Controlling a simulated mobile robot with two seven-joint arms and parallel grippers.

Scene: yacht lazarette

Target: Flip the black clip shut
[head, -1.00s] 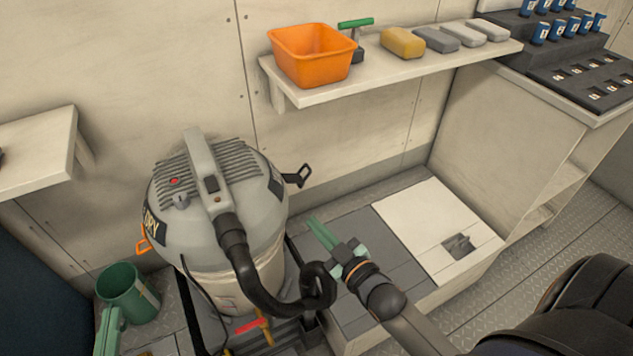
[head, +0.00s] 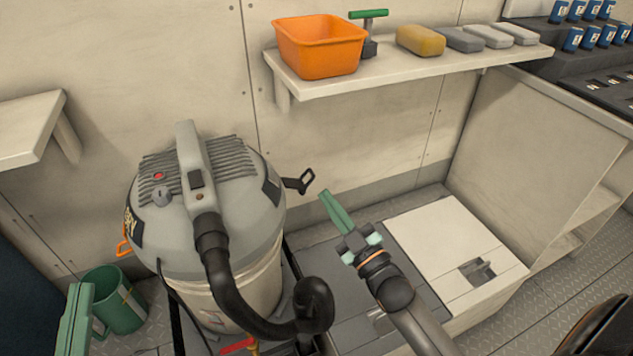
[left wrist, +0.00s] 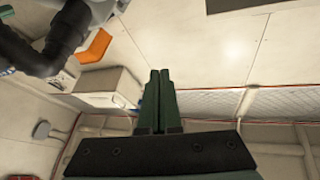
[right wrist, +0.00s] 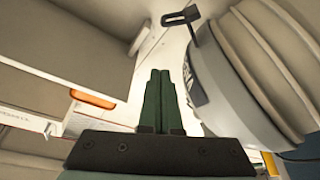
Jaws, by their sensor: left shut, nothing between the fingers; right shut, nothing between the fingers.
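The black clip (head: 300,181) sticks out from the right side of the grey vacuum's (head: 205,190) lid, swung away from the body. It also shows at the top of the right wrist view (right wrist: 181,18). My right gripper (head: 326,195) is shut and empty, its green fingertips just right of and slightly below the clip in the head view, apart from it. In the right wrist view its fingers (right wrist: 161,75) point up past the vacuum's side. My left gripper (head: 80,290) is at the lower left, shut and empty; its fingers show in the left wrist view (left wrist: 160,78).
A black hose (head: 240,300) curls in front of the vacuum, near my right arm. An orange clip (head: 122,245) is on the vacuum's left. A green mug (head: 122,310) stands lower left. A shelf (head: 420,72) with an orange bin (head: 320,45) is above right.

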